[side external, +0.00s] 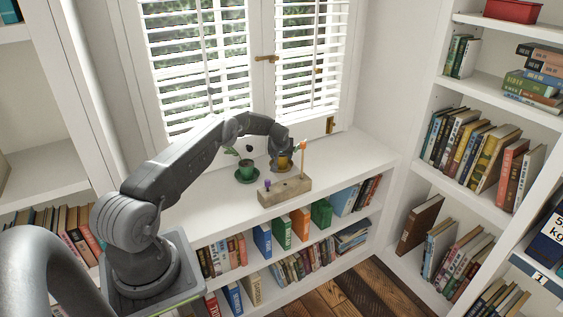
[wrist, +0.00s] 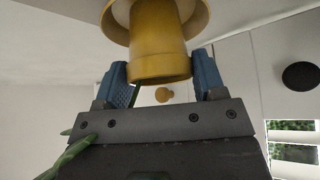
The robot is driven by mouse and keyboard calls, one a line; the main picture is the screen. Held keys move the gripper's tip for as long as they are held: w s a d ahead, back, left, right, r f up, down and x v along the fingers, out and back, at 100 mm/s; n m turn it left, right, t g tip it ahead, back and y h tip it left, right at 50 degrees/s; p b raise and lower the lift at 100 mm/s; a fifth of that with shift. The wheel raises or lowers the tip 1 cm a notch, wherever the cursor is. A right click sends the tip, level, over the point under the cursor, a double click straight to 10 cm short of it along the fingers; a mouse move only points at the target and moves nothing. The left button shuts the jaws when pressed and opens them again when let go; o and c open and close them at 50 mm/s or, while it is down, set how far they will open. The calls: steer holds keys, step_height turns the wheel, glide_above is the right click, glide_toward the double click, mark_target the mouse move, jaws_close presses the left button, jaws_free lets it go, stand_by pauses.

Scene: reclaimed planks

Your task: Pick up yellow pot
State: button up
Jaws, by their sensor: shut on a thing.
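The yellow pot (wrist: 158,50) fills the upper middle of the wrist view, with a wider yellow part at the top edge. My gripper (wrist: 164,84) has its two blue fingers on either side of the pot's narrower part and is shut on it. In the side external view the yellow pot (side external: 283,163) is small and partly hidden by my gripper (side external: 282,155). It is at a dark saucer (side external: 273,168) on the white shelf top. Whether it touches the saucer I cannot tell.
A green pot (side external: 246,169) with a plant stands on a green saucer left of my gripper. In front is a wooden block (side external: 272,195) with a purple piece and an upright orange-topped stick (side external: 303,155). The window is close behind. The shelf top (side external: 350,153) is clear on the right.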

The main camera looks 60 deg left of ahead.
steer(key=c, duration=0.5)
steer(key=shift+r, duration=0.15)
steer(key=shift+r, duration=0.55)
step_height(320, 180, up, 3)
steer(key=shift+w+a+r, duration=0.1)
steer(key=s+a+r, duration=0.1)
steer(key=s+r, duration=0.2)
steer(key=s+a+r, duration=0.1)
steer(key=s+r, duration=0.2)
steer(key=s, duration=0.1)
steer(key=s+a+r, duration=0.2)
steer(key=s+r, duration=0.1)
steer(key=s, duration=0.1)
steer(key=shift+a+r, duration=0.1)
steer(key=shift+r, duration=0.15)
